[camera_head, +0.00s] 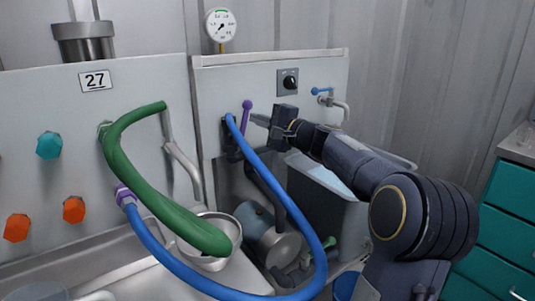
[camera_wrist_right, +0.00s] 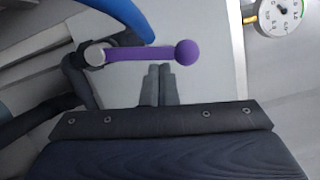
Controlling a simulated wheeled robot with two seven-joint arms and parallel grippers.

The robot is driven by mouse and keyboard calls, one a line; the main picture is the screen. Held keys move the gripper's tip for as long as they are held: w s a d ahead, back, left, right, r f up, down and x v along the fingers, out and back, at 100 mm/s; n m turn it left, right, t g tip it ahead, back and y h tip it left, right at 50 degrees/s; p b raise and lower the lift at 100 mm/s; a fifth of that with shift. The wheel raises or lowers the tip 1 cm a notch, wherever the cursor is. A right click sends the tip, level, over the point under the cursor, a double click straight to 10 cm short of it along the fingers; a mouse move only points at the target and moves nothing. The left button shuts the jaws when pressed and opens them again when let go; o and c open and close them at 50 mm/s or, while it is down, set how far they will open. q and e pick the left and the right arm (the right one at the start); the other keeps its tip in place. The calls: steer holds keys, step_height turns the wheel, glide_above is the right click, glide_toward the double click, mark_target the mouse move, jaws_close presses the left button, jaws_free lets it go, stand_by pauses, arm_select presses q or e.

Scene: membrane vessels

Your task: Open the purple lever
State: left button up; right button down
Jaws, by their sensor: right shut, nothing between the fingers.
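The purple lever (camera_head: 246,119) stands upright on the right-hand panel, its round knob at the top, beside the upper end of the blue hose. In the right wrist view the purple lever (camera_wrist_right: 140,54) runs from a pivot at left to its ball knob at right. My right gripper (camera_head: 259,119) is just to the right of the lever, pointing toward it. In the wrist view the gripper's fingers (camera_wrist_right: 158,84) are shut together and empty, their tips close to the lever's shaft. Whether they touch it I cannot tell. My left gripper is out of view.
The blue hose (camera_head: 283,200) arcs down in front of the panel. A thick green hose (camera_head: 150,195) hangs at left. A black knob (camera_head: 289,80) and a blue-handled tap (camera_head: 322,91) are on the panel above my right arm. A pressure gauge (camera_head: 220,25) stands above.

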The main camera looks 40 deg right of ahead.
steer(key=shift+w+a+r+n+g+b, duration=0.1)
steer(key=shift+a+r+n+g+b, duration=0.1)
steer(key=shift+a+n, duration=0.35)
steer(key=shift+a+r+n+g+b, duration=0.1)
steer(key=shift+a+r+n+b, duration=0.15)
steer(key=shift+n, duration=0.5)
